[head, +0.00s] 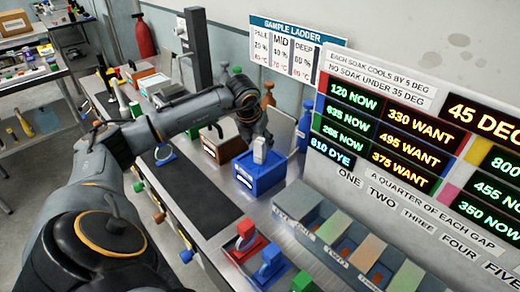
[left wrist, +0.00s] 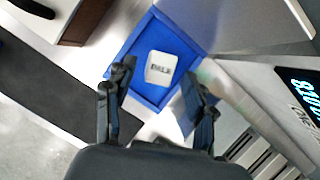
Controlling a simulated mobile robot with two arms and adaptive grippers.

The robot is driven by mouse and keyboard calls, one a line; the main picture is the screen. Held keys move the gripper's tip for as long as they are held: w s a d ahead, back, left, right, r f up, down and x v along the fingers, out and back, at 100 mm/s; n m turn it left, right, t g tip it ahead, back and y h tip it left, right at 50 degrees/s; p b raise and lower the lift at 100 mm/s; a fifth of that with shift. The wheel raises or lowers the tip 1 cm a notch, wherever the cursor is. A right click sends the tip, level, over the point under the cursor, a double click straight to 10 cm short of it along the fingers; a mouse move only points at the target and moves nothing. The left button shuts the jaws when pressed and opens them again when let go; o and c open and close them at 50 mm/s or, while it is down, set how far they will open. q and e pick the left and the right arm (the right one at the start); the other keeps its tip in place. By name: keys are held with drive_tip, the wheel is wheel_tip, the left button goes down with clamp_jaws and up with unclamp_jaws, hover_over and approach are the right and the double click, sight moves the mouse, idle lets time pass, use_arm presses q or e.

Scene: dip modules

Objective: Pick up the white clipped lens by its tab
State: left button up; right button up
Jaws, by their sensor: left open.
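The white clipped lens (head: 260,150) stands up out of a blue open-topped box (head: 262,184) on the metal bench. In the left wrist view its pale top (left wrist: 159,68), with small dark lettering, shows inside the blue walls of the box (left wrist: 136,88). My left gripper (head: 256,130) is just above the lens, pointing down. In the left wrist view its two fingers (left wrist: 158,88) are spread apart, with the lens beyond and between them, and nothing is held. The lower part of the lens is hidden in the box. My right gripper is in neither view.
A brown box (head: 222,149) stands left of the blue one, beside a dark mat (head: 190,190). Red and blue handled pieces (head: 246,243) lie nearer. A grey rack of coloured slots (head: 345,245) and a large display board (head: 400,130) stand to the right.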

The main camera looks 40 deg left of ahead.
sight(260, 161)
use_arm(q)
drive_tip(key=x, duration=0.3)
drive_tip(key=shift+w+a+f+p, duration=0.1)
drive_tip(key=shift+w+p, duration=0.1)
drive_tip(key=shift+p, duration=0.2)
clamp_jaws()
